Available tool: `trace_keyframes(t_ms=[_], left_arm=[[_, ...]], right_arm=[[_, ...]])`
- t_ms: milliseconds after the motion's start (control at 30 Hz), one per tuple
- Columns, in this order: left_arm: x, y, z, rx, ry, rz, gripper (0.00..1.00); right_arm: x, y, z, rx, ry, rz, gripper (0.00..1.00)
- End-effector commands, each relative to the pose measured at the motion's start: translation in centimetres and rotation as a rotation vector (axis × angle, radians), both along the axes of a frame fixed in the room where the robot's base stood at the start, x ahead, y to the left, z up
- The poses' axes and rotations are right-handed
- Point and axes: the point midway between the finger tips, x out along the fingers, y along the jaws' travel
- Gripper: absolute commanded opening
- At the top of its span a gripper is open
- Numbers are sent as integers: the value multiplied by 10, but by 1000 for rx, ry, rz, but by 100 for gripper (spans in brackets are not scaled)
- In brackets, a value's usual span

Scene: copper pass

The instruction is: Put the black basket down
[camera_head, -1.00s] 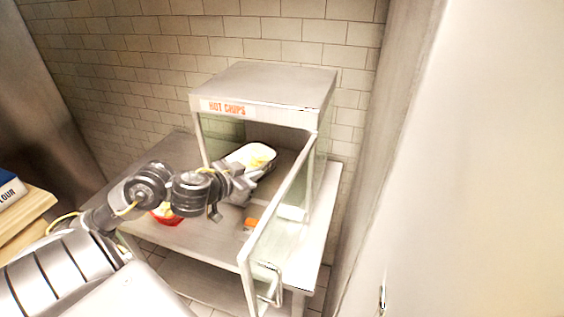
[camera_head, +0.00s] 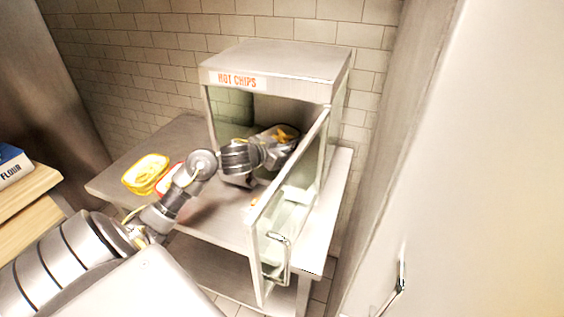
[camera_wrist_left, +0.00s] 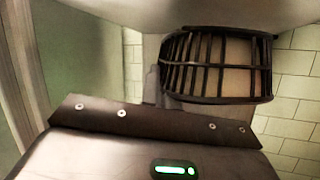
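The black wire basket (camera_wrist_left: 218,68) shows in the left wrist view, just beyond the dark body of my left gripper, with its curved bars clear. In the head view, a container with yellow chips (camera_head: 284,133) is inside the hot chips cabinet (camera_head: 290,60), partly behind my wrist; I cannot tell if this is the basket. My left gripper (camera_head: 277,155) reaches into the open cabinet beside that container. Its fingertips are hidden in the head view and unclear in the wrist view, so its hold on the basket cannot be told. My right gripper is not in view.
The glass door (camera_head: 290,205) stands open toward me, close to the right of my left arm. A yellow basket (camera_head: 147,172) and a partly hidden red basket (camera_head: 171,178) stand on the metal table (camera_head: 215,215). A flour box (camera_head: 12,165) is on a wooden shelf at left.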

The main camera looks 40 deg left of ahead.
Motion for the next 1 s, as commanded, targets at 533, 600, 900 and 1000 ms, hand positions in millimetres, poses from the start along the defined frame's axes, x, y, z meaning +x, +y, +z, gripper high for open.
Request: trace_keyframes(t_ms=[533, 600, 900, 1000], left_arm=[[8, 2, -39, 1, -1, -1, 0], [8, 2, -39, 1, -2, 0, 0], [8, 2, -43, 1, -1, -1, 0], [8, 2, -42, 1, 0, 0, 14]], right_arm=[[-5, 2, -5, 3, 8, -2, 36], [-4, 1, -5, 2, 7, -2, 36], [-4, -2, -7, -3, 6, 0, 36], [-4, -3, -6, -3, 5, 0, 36]])
